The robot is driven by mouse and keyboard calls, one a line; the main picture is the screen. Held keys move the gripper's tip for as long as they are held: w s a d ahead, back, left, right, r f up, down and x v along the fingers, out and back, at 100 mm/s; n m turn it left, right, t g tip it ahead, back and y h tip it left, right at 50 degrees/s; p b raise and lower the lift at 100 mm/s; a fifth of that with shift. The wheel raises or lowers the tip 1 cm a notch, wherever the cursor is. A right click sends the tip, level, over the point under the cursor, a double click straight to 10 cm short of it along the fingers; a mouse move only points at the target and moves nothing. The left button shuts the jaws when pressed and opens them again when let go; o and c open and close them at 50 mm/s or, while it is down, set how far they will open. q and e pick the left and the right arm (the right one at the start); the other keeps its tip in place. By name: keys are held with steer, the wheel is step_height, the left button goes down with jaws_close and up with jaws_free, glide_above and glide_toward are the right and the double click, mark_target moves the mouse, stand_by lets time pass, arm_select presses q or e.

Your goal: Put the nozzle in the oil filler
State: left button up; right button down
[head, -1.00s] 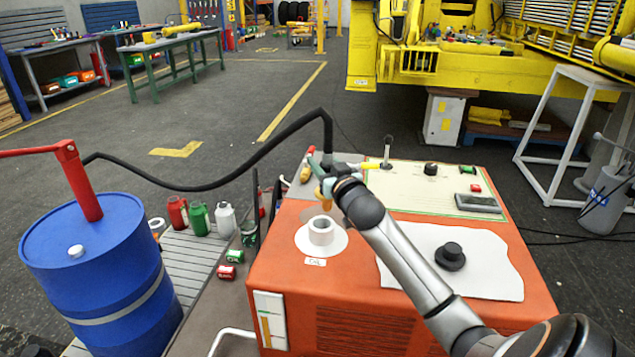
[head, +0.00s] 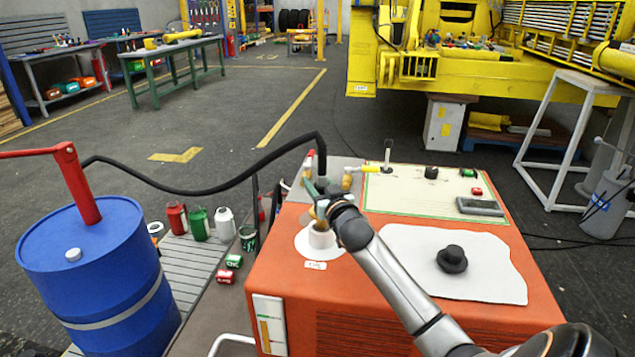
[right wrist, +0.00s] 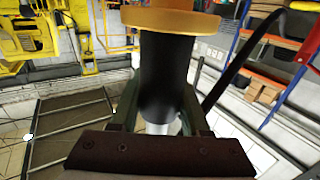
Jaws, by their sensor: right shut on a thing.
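The oil filler (head: 321,241) is a short white neck on a pale round plate on top of the orange machine. My right gripper (head: 322,190) is shut on the nozzle, just above and slightly behind the filler in the picture. The nozzle's brass-coloured part (head: 317,213) overlaps the filler's rim in the head view; whether its tip is inside cannot be told. In the right wrist view the nozzle shows as a black barrel (right wrist: 165,70) with an orange-gold collar between green fingers. My left gripper is out of view.
A black hose (head: 215,190) runs from the nozzle to the blue drum (head: 95,265). The orange machine (head: 275,290) carries a control panel with a lever and a white sheet with a black cap (head: 452,259). Bottles and cans stand to its left.

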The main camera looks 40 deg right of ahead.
steer(key=shift+f, duration=0.2)
steer(key=shift+c, duration=1.9)
jaws_free()
steer(key=shift+r, duration=0.25)
steer(key=shift+r+p, duration=0.35)
steer(key=shift+r, duration=0.15)
steer(key=v, duration=1.2)
steer(key=shift+p, duration=0.3)
steer(key=shift+f, duration=0.15)
